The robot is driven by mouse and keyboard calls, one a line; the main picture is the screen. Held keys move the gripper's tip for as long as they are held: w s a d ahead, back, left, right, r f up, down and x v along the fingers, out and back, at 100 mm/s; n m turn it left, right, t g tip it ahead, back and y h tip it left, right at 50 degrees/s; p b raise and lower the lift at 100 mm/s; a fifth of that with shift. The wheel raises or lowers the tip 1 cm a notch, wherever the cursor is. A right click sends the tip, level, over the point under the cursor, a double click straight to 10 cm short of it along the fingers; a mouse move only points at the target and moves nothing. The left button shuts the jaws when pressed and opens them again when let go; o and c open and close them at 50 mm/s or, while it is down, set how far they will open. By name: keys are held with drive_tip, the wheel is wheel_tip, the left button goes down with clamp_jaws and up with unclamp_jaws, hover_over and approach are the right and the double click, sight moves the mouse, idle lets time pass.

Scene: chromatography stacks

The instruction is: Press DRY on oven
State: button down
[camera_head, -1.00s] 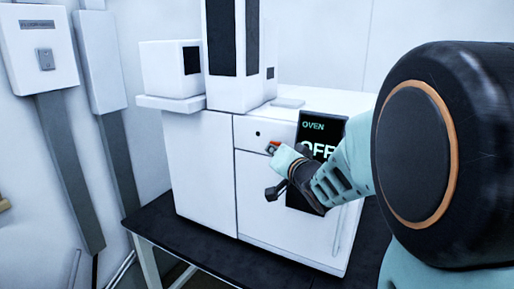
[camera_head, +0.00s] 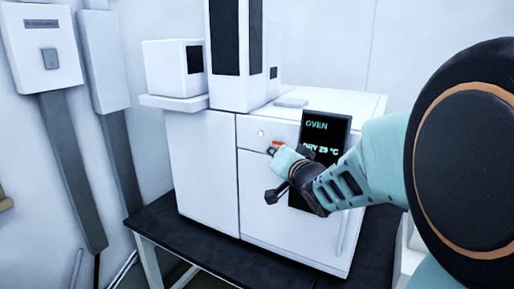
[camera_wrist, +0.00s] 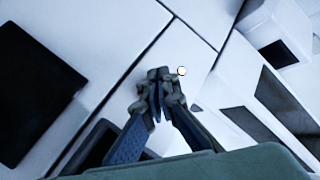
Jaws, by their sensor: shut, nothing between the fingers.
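The white oven (camera_head: 205,170) stands on a dark table. Its black display (camera_head: 325,128) reads "OVEN" and "DRY 29 °C" in green letters; my gripper and arm cover its lower left part. A small round button (camera_head: 261,133) on the upper front panel looks lit pale. In the wrist view the same button (camera_wrist: 182,71) glows white and yellowish, just right of my fingertips. My gripper (camera_head: 273,150) is in front of the panel, a little below and right of the button. In the wrist view my gripper (camera_wrist: 160,76) is shut and empty. I cannot tell whether it touches the panel.
A tall white unit with dark panels (camera_head: 236,50) and a small white box (camera_head: 168,68) stand on top of the oven. Grey and white wall boxes (camera_head: 42,45) are at the left. The dark table (camera_head: 160,222) shows some bare top at the front left.

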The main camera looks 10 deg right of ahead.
drive_tip(key=shift+s+a, duration=0.1)
drive_tip(key=shift+s+a+r+b, duration=0.1)
drive_tip(key=shift+s+a+b, duration=0.5)
drive_tip(key=shift+s, duration=0.4)
drive_tip(key=shift+s+a+r+b, duration=0.1)
drive_tip(key=shift+s+a+b, duration=0.25)
drive_tip(key=shift+s+a, duration=0.55)
drive_tip(key=shift+d, duration=0.1)
drive_tip(key=s+d+f+n+g+h, duration=0.1)
drive_tip(key=s+f+n+g, duration=0.2)
drive_tip(key=s, duration=0.6)
drive_tip(key=s+d+f+g+h, duration=0.1)
drive_tip(key=s+f+g, duration=0.35)
drive_tip(key=s, duration=0.55)
drive_tip(key=s+d+f+n+g+h, duration=0.1)
drive_tip(key=s+f+n+g, duration=0.2)
drive_tip(key=s, duration=0.6)
wheel_tip(320, 180, up, 11)
drive_tip(key=s+p, duration=0.1)
drive_tip(key=p, duration=1.1)
drive_tip(key=shift+s+f+p, duration=0.2)
drive_tip(key=shift+s+p, duration=0.1)
drive_tip(key=shift+p, duration=0.05)
